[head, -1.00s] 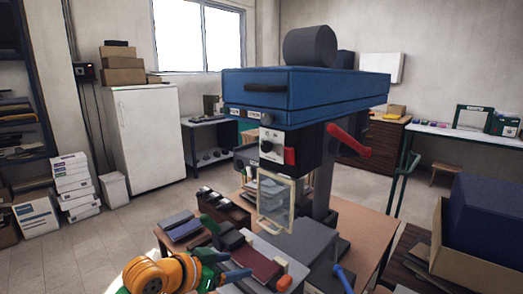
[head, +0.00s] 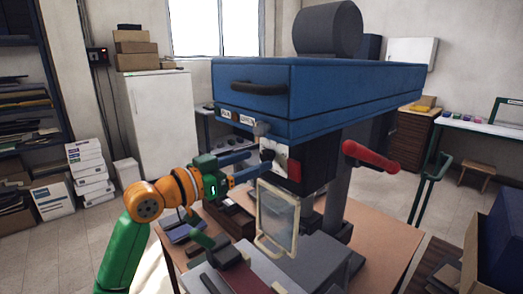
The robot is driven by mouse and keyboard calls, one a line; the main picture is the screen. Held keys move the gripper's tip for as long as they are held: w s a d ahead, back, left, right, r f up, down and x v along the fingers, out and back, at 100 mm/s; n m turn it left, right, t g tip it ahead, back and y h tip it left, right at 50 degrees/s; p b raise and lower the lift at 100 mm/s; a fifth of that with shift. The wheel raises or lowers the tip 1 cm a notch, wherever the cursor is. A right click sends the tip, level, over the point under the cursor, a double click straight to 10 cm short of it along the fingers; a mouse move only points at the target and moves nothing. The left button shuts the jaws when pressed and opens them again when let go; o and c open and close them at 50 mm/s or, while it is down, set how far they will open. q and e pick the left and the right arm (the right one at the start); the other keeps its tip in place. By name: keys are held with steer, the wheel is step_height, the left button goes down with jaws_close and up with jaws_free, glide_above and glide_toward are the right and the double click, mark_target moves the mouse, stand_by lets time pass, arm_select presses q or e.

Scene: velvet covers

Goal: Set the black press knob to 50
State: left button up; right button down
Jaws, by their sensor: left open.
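The blue press (head: 345,95) stands on the wooden table, with a small white dial panel (head: 280,158) on the front of its black head. A dark shape on the panel by my fingertips looks like the black knob (head: 267,155); it is small and partly hidden, and its scale and setting cannot be read. My left gripper (head: 257,164) reaches in from the left, its two blue fingers apart and pointing at the panel. The fingertips are close to the knob; I cannot tell whether they touch it. My right gripper is not in view.
A red-handled lever (head: 371,161) sticks out right of the press head. A clear framed guard (head: 277,218) hangs below the panel. The blue housing overhangs the gripper. Dark boxes and books lie on the table (head: 387,240) below my arm.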

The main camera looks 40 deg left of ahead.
mark_target(263, 159)
arm_select(q)
steer(key=shift+w+d+r, duration=0.1)
steer(key=shift+w+r, duration=0.15)
steer(key=shift+w, duration=0.25)
steer(key=shift+w+f+p, duration=0.2)
steer(key=shift+w+f, duration=0.05)
steer(key=shift+w, duration=0.35)
steer(key=shift+w+f+p, duration=0.2)
steer(key=shift+w, duration=0.35)
steer(key=shift+w+a+f, duration=0.15)
steer(key=shift+w+a, duration=0.05)
steer(key=shift+w, duration=0.05)
steer(key=shift+s, duration=0.15)
steer(key=shift+c, duration=0.4)
steer(key=shift+s+d, duration=0.1)
steer(key=shift+s, duration=0.05)
steer(key=c, duration=0.4)
jaws_close()
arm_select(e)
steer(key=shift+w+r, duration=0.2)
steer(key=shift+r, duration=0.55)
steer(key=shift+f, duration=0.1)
